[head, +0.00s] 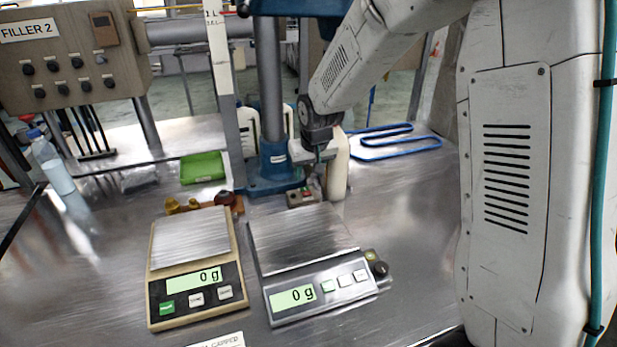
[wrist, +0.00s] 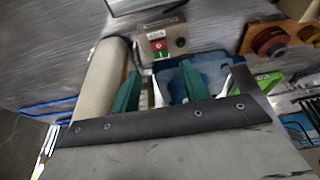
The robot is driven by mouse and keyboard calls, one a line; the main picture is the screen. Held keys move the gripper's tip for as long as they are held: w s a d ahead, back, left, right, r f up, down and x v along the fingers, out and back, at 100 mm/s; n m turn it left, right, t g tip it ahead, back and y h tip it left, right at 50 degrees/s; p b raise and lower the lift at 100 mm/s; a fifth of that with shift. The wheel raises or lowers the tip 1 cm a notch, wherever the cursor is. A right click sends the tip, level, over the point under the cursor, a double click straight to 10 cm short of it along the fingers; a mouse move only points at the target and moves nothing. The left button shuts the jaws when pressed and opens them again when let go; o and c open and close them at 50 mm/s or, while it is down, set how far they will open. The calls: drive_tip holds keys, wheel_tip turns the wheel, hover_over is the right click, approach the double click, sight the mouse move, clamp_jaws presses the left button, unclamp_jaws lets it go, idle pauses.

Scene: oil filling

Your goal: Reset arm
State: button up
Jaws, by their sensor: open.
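My gripper (head: 316,186) hangs at the end of my arm, behind the right scale and in front of the blue column base. In the wrist view its two green fingers (wrist: 162,88) are apart, with nothing seen held between them. A small control box (wrist: 165,42) with red and green buttons lies beyond the fingertips. It also shows in the head view (head: 300,196) just below the gripper. A cream-white bottle (head: 338,165) stands close beside the gripper on the right. It shows at the left of the fingers in the wrist view (wrist: 105,75).
Two scales, one beige (head: 188,287) and one grey (head: 318,286), both read 0 g in front. A blue column base (head: 270,168), green box (head: 202,167), clear bottle (head: 55,165) and blue hose (head: 395,143) stand around. The right front of the table (head: 415,225) is clear.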

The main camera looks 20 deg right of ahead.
drive_tip(key=shift+r, duration=0.1)
idle(0.3)
drive_tip(key=shift+g, duration=0.9)
drive_tip(key=s, duration=0.2)
drive_tip(key=s+f, duration=0.1)
drive_tip(key=s, duration=0.1)
drive_tip(key=shift+d+f, duration=0.15)
drive_tip(key=shift+f, duration=0.05)
drive_tip(key=s, duration=0.1)
drive_tip(key=s+r, duration=0.1)
drive_tip(key=s, duration=0.1)
drive_tip(key=shift+s+d+r+g, duration=0.1)
drive_tip(key=shift+s+d+g, duration=0.05)
drive_tip(key=shift+s+g, duration=0.2)
drive_tip(key=s+d+r, duration=0.1)
drive_tip(key=s+r, duration=0.4)
drive_tip(key=s, duration=0.4)
drive_tip(key=s+r, duration=0.5)
drive_tip(key=s, duration=0.5)
drive_tip(key=s+d+r, duration=0.1)
drive_tip(key=s+r, duration=0.4)
drive_tip(key=s, duration=0.5)
drive_tip(key=shift+d+r, duration=0.15)
drive_tip(key=shift+d, duration=0.15)
